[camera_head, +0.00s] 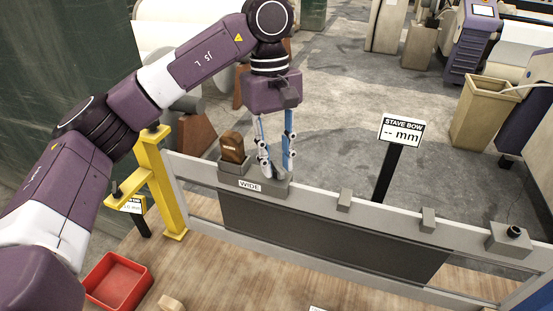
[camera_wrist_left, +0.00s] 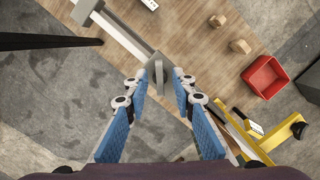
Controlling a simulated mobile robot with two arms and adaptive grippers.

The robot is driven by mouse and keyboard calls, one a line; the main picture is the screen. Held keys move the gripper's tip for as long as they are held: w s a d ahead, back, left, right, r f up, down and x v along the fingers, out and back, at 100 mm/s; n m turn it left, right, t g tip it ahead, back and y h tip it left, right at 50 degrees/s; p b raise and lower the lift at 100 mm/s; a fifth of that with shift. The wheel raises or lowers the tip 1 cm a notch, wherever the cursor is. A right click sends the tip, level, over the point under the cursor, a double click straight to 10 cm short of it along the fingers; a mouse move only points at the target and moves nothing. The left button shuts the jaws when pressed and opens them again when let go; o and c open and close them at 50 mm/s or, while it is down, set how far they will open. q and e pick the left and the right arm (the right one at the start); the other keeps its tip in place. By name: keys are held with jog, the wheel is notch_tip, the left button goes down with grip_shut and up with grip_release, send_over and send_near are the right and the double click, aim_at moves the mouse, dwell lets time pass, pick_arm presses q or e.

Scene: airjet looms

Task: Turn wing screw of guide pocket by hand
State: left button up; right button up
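My left gripper (camera_head: 277,172) points down over the grey block (camera_head: 272,188) at the left end of the rail, beside the "WIDE" label (camera_head: 250,186). Its blue fingers are apart and nothing is visibly held between them. In the left wrist view the open fingers (camera_wrist_left: 153,82) stand on either side of a grey upright part (camera_wrist_left: 158,77) on the rail. I cannot tell whether this is the wing screw of the guide pocket. A brown piece (camera_head: 232,146) sits in a grey holder left of the gripper. My right gripper is not in view.
The light grey rail (camera_head: 310,201) runs right, with small grey blocks and a black-knobbed block (camera_head: 514,232). A "STAVE BOW" sign (camera_head: 401,132) stands behind it. A yellow post (camera_head: 160,185) and red bin (camera_head: 118,282) are at left.

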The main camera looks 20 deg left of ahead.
pick_arm(q)
notch_tip(320, 180, up, 6)
jog(key=p, duration=0.4)
jog(key=shift+r+p, duration=0.1)
jog(key=shift+p, duration=0.25)
